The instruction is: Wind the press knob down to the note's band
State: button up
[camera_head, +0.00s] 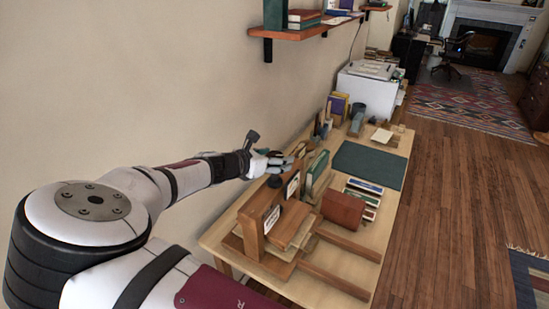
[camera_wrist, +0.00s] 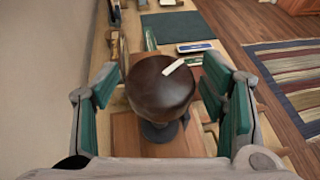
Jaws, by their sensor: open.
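The press knob (camera_wrist: 160,95) is round, dark brown and has a white mark on its top, pointing to the upper right in the wrist view. My gripper (camera_wrist: 158,80) is open, with green-padded fingers on either side of the knob and gaps showing. In the head view, my gripper (camera_head: 272,163) is over the wooden press (camera_head: 250,228), with the dark knob (camera_head: 275,181) just below it. White cards show on the press: one at the front (camera_head: 272,218) and one farther back (camera_head: 293,186). Their writing and any band are too small to read.
The press stands on a light wooden table (camera_head: 335,268) along the wall. A reddish-brown box (camera_head: 343,210), small books (camera_head: 364,193) and a dark green mat (camera_head: 370,165) lie to its right and behind. A wall shelf (camera_head: 300,33) hangs above. The floor at right is open.

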jog(key=c, duration=1.1)
jog(key=shift+m, duration=0.3)
jog(key=m+g+h+b, duration=0.2)
jog(key=b, duration=0.1)
jog(key=shift+w+f+g, duration=0.15)
jog(key=shift+w+g, duration=0.1)
jog(key=shift+g, duration=0.05)
jog(key=m+g+b, duration=0.2)
jog(key=m+g+h+b, duration=0.1)
jog(key=m+g+b, duration=0.1)
jog(key=shift+w+h+b, duration=0.1)
jog(key=shift+h+b, duration=0.2)
jog(key=m+g+b, duration=0.3)
jog(key=b, duration=0.1)
jog(key=shift+g, duration=0.4)
jog(key=shift+s+r+m+g+b, duration=0.15)
jog(key=shift+m+g+b, duration=0.4)
jog(key=shift+b, duration=0.1)
jog(key=shift+s+r+m+g+b, duration=0.1)
jog(key=shift+r+m+g+b, duration=0.05)
jog(key=shift+m+g+b, duration=0.45)
